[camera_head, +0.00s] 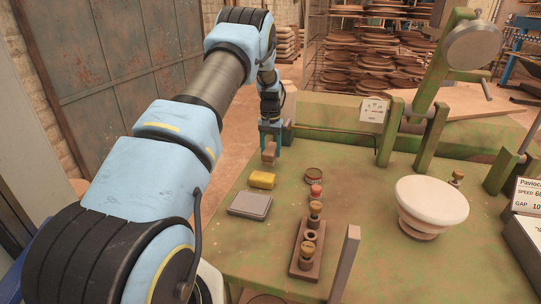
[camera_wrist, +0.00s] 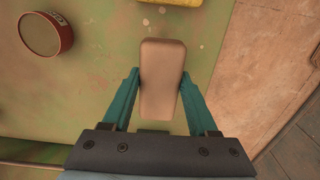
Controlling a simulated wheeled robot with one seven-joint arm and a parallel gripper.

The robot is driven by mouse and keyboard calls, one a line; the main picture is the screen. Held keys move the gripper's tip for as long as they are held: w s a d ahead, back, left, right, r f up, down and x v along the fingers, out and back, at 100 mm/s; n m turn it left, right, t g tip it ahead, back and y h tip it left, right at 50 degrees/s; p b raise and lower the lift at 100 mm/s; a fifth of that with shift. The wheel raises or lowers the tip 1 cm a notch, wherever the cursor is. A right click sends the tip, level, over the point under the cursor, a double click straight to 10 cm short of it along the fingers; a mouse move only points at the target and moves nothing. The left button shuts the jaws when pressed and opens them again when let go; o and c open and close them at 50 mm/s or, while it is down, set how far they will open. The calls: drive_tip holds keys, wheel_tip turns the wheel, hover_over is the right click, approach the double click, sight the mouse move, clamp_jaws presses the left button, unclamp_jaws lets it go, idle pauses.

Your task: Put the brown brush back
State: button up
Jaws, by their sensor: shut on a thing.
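My gripper (camera_wrist: 160,75) is shut on a brown, tapered block, which I take to be the brown brush (camera_wrist: 162,60); no bristles show. Its blunt end points away from the wrist, and a teal finger presses each side. In the head view my gripper (camera_head: 270,148) is at the far left edge of the green table (camera_head: 350,200), with the brown brush (camera_head: 269,153) low between the fingers. I cannot tell whether the brush touches the table. A brown rack (camera_head: 300,268) in front holds several knobbed pieces and has one open ring (camera_head: 309,236).
A yellow block (camera_head: 262,180), a grey slab (camera_head: 250,205) and a red-brown tin (camera_head: 314,174) lie nearby. A white bowl-like piece (camera_head: 432,199) stands right, with a small knobbed piece (camera_head: 457,177) behind it. A grey upright post (camera_head: 346,262) stands beside the rack. Green frame uprights edge the back.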

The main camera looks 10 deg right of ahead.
wheel_tip(320, 180, down, 3)
drive_tip(key=shift+f+p, duration=0.15)
drive_tip(key=shift+p, duration=0.5)
drive_tip(key=shift+f, duration=0.1)
drive_tip(key=shift+f+b, duration=0.15)
drive_tip(key=shift+b, duration=0.15)
drive_tip(key=o, duration=1.3)
